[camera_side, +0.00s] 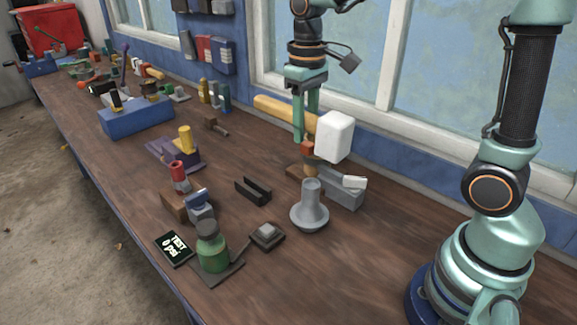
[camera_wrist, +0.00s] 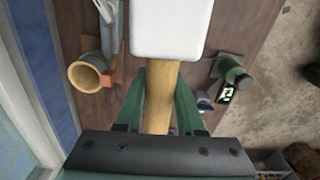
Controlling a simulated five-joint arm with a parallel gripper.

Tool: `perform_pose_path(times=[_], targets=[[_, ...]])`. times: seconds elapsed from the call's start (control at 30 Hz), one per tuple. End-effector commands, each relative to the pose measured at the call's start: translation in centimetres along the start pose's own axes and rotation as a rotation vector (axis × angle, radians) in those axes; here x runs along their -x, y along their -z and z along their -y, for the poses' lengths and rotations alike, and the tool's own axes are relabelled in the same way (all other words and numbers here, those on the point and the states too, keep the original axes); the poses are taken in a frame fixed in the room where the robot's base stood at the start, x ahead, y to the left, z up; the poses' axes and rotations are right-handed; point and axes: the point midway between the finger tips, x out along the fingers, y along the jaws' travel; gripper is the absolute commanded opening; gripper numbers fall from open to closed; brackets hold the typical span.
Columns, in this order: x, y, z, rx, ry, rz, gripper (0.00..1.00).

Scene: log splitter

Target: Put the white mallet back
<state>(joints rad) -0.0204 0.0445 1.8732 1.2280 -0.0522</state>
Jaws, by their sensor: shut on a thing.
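The white mallet has a blocky white head (camera_side: 335,137) and a yellow wooden handle (camera_side: 272,106). My gripper (camera_side: 305,128) is shut on the handle, close to the head, and holds the mallet above the bench, with the head to the right in the side view. In the wrist view the head (camera_wrist: 172,28) fills the top middle, and the handle (camera_wrist: 160,95) runs down between the green fingers of my gripper (camera_wrist: 160,82). The far end of the handle is hidden there. I cannot tell which spot is the mallet's own place.
Below the mallet are a grey block (camera_side: 345,197), a grey flanged post (camera_side: 310,207) and an orange-brown piece (camera_side: 308,150). A dark open channel (camera_side: 253,191) lies to the left. The window wall is close behind.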

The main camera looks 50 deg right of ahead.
Motion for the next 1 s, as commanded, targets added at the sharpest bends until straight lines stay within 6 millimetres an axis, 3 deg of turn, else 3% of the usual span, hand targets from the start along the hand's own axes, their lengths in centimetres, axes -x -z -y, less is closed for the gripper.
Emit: perform_pose_path(times=[0.17, 0.47, 1.0], targets=[[-0.1, -0.1, 3.3, 0.309, -0.001, -0.002, 0.0], [-0.6, -1.5, 10.4, 1.045, -0.002, -0.001, 0.0], [-1.4, -7.2, 21.8, 2.367, -0.006, -0.003, 0.0]])
